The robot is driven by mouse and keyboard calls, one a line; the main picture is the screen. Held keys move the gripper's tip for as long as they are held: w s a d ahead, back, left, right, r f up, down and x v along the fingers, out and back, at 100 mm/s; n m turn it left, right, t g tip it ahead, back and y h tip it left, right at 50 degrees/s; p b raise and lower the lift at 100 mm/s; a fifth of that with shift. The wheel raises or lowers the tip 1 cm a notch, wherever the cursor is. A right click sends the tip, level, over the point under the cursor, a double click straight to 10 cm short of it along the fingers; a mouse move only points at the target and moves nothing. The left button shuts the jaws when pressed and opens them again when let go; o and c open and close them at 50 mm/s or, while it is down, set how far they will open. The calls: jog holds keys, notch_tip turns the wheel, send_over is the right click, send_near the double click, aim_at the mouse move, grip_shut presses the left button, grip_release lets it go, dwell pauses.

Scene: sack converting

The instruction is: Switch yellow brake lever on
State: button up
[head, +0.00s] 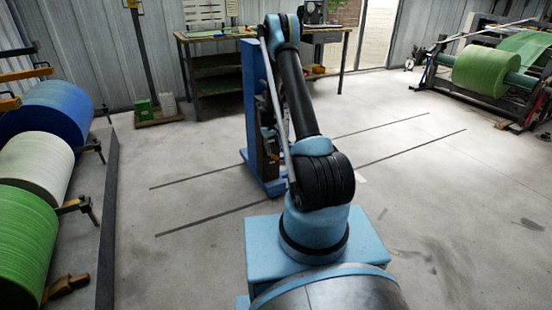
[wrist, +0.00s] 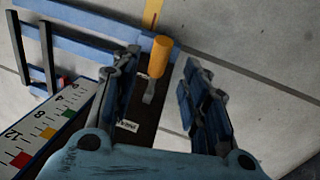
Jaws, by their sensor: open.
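The yellow brake lever (wrist: 160,56) shows in the wrist view as a thick yellow-orange grip on a short grey metal stem. The stem rises from a dark plate (wrist: 148,112) with small white labels too small to read. My gripper (wrist: 160,72) is open, with one blue-grey finger on each side of the lever in the picture. Gaps show between the grip and both fingers; I cannot tell the depth between them. In the head view my arm reaches to a blue upright stand (head: 254,95). The lever cannot be made out there.
A white scale (wrist: 45,128) with numbers and coloured squares lies left of the dark plate. Blue frame bars (wrist: 85,42) cross behind it. Rolls (head: 30,165) on a rack stand at left, a workbench (head: 215,75) behind, and a green-roll machine (head: 490,70) at right. Floor around is open.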

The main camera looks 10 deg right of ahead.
aim_at(275, 156)
jog(key=shift+w+d+f, duration=0.1)
jog(key=shift+d+f, duration=0.1)
jog(key=shift+f, duration=0.85)
jog(key=shift+w+d+f, duration=0.1)
jog(key=shift+d+f, duration=0.05)
jog(key=shift+f, duration=0.9)
jog(key=shift+d+f, duration=0.2)
jog(key=shift+f, duration=0.85)
grip_shut()
